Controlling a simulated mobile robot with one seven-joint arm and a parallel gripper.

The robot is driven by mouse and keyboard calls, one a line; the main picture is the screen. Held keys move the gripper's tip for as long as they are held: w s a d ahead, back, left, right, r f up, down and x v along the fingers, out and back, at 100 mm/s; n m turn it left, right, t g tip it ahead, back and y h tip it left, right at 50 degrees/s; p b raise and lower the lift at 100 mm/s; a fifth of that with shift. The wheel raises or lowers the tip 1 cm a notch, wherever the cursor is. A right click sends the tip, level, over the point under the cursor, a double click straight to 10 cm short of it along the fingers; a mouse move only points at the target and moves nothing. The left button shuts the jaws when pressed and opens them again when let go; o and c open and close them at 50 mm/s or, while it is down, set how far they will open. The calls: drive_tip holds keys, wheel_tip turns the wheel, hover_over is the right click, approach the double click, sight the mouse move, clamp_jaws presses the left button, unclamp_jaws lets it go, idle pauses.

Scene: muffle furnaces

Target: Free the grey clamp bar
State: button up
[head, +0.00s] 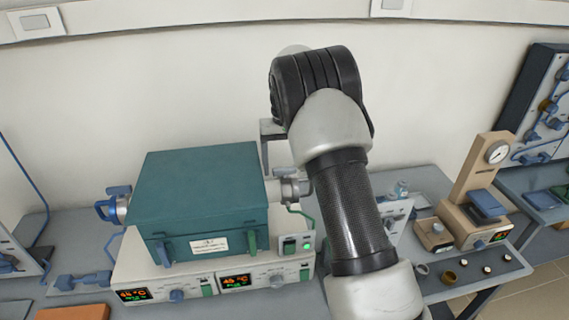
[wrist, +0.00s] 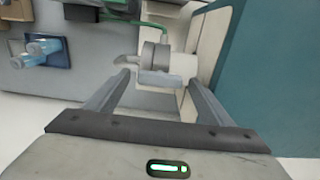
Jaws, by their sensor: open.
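The grey clamp bar (wrist: 160,79) shows in the wrist view as a short bar across a round grey fitting (wrist: 156,56) on a pale stub from the furnace side. In the head view the grey clamp (head: 292,188) is at the right side of the teal furnace (head: 205,200). My gripper (wrist: 158,84) is open, with one finger on either side of the bar in the wrist view. I cannot tell whether a finger touches it. In the head view my arm hides most of the gripper.
A blue clamp (head: 116,204) sits on the furnace's left side. The furnace stands on a white control unit (head: 215,278) with lit displays. A green tube (head: 301,215) runs below the grey clamp. A wooden press with a dial (head: 489,180) stands to the right.

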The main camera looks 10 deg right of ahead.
drive_tip(key=c, duration=1)
drive_tip(key=shift+c, duration=0.2)
drive_tip(key=shift+m, duration=0.3)
drive_tip(key=m, duration=0.3)
drive_tip(key=shift+m, duration=0.4)
drive_tip(key=m, duration=0.9)
drive_tip(key=shift+m, duration=2.3)
